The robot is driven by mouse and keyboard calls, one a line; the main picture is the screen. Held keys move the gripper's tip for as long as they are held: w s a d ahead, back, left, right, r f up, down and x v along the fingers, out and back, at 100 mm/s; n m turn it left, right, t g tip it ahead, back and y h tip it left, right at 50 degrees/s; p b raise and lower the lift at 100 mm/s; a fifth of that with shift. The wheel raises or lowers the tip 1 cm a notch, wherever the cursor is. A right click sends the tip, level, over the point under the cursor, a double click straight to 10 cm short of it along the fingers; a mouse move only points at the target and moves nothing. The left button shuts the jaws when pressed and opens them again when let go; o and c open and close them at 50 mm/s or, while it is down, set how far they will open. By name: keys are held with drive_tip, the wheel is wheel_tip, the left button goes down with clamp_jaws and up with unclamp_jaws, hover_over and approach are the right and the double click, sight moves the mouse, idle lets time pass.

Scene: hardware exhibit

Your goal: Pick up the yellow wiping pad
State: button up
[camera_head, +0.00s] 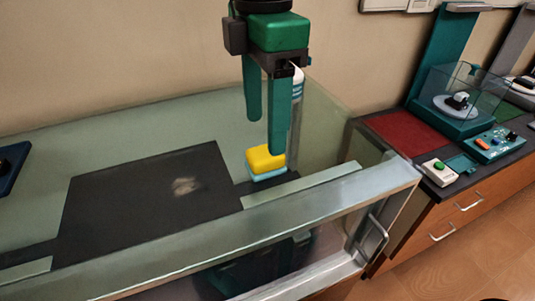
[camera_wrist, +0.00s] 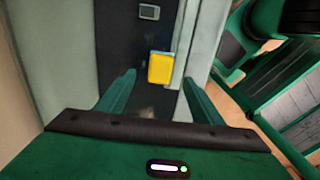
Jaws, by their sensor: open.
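The yellow wiping pad (camera_head: 262,160) is a small block with a light blue lower layer. It lies on a dark strip to the right of a black panel. In the wrist view the pad (camera_wrist: 161,68) shows between the two fingers, nearer the right one. My gripper (camera_head: 265,137) is open, green, and points down above the pad. The tip of its nearer finger overlaps the pad in the head view, and I cannot tell whether they touch. The gripper's fingers (camera_wrist: 158,80) hold nothing.
The black panel (camera_head: 125,205) has a pale smudge. A metal-framed glass front (camera_head: 300,215) runs along the near side. A white and blue cylinder (camera_head: 297,85) stands behind my gripper. A counter (camera_head: 480,165) with a red mat (camera_head: 405,132) and devices is at right.

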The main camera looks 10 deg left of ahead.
sight(265, 151)
drive_tip(key=shift+d+f, duration=0.1)
drive_tip(key=shift+f, duration=3.35)
drive_tip(key=c, duration=1.2)
drive_tip(key=shift+r, duration=0.85)
wheel_tip(265, 151, up, 3)
drive_tip(key=shift+w+f, duration=0.1)
drive_tip(key=shift+f, duration=0.1)
drive_tip(key=shift+s+a+r, duration=1.05)
drive_tip(key=shift+s+a, duration=0.3)
drive_tip(key=shift+s+a+r, duration=1.05)
drive_tip(key=shift+s+a, duration=0.25)
drive_tip(key=shift+s, duration=0.1)
drive_tip(key=shift+s+a+r, duration=1.05)
drive_tip(key=shift+s+a, duration=0.3)
